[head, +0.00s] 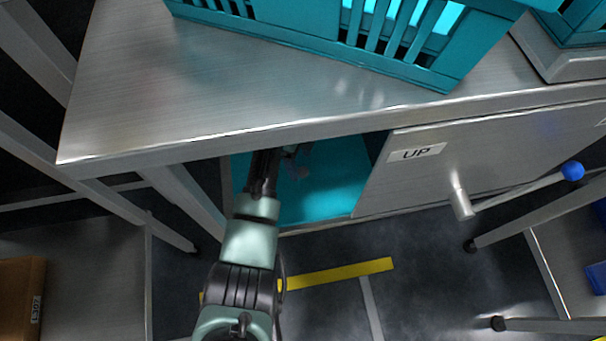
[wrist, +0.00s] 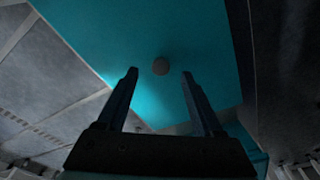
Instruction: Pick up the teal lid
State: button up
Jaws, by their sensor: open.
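The teal lid (head: 325,193) lies in the opening under the steel table, partly hidden by the table edge and my arm. My gripper (wrist: 160,73) is open and empty. I cannot tell how far the fingertips are from the knob. In the head view the gripper is mostly hidden under the table edge.
A steel table (head: 225,95) with a teal slatted crate (head: 330,45) overhangs the opening. A panel marked UP (head: 400,185) with a blue-ended lever (head: 572,171) borders it on the right. Table legs stand left and right. Yellow tape (head: 340,273) marks the floor.

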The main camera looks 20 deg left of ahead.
aim_at(303, 171)
jog(key=f, duration=0.1)
jog(key=f+b, duration=0.2)
jog(key=shift+d+f, duration=0.25)
jog(key=shift+d, duration=0.05)
jog(key=shift+r, duration=0.1)
grip_shut()
